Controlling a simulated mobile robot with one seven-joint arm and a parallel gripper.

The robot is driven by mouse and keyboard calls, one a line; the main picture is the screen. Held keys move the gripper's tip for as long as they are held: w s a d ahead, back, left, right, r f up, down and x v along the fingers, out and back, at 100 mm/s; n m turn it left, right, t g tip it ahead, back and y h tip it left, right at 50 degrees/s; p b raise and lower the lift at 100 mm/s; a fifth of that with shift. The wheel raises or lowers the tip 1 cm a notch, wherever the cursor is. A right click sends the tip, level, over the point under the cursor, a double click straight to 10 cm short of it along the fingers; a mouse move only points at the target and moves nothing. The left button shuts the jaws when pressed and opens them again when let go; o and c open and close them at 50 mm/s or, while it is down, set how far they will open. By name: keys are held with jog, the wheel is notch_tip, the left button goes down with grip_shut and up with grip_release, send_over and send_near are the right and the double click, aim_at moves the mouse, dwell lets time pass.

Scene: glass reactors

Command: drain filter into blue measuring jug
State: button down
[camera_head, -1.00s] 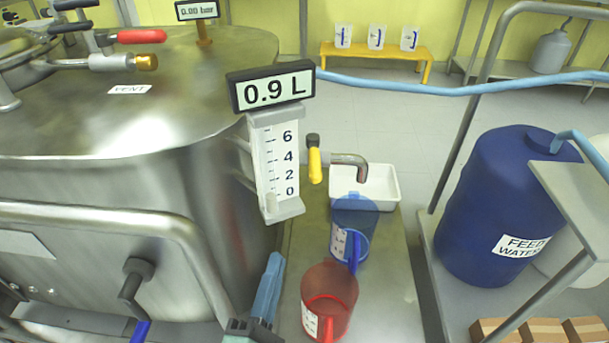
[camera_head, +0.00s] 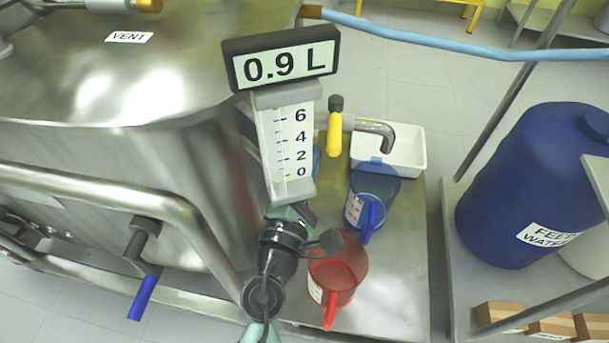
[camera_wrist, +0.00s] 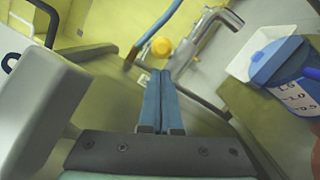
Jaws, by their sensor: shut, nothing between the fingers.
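The blue measuring jug (camera_head: 368,205) stands upright on the steel platform. The bent steel drain spout (camera_head: 376,128) shows just above its rim in the head view; I cannot tell if its mouth lines up with the jug. The yellow valve handle (camera_head: 334,134) sits on the drain pipe beside the filter vessel (camera_head: 120,110). In the wrist view the handle (camera_wrist: 161,47) lies just beyond my gripper (camera_wrist: 160,75), whose blue fingers are shut and empty, apart from it. The jug (camera_wrist: 272,66) shows at the right there. In the head view the level gauge mostly hides my gripper. The display (camera_head: 281,66) reads 0.9 L.
A red jug (camera_head: 340,268) stands close beside my arm, nearer than the blue jug. A white tray (camera_head: 410,150) lies behind the blue jug. The level gauge (camera_head: 285,140) stands close to my wrist. A blue feed-water drum (camera_head: 530,190) is at the right.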

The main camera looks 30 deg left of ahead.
aim_at(335, 124)
jog(key=shift+w+a+r, duration=0.1)
jog(key=shift+w, duration=0.55)
jog(key=shift+w+a+r, duration=0.1)
jog(key=shift+w, duration=0.5)
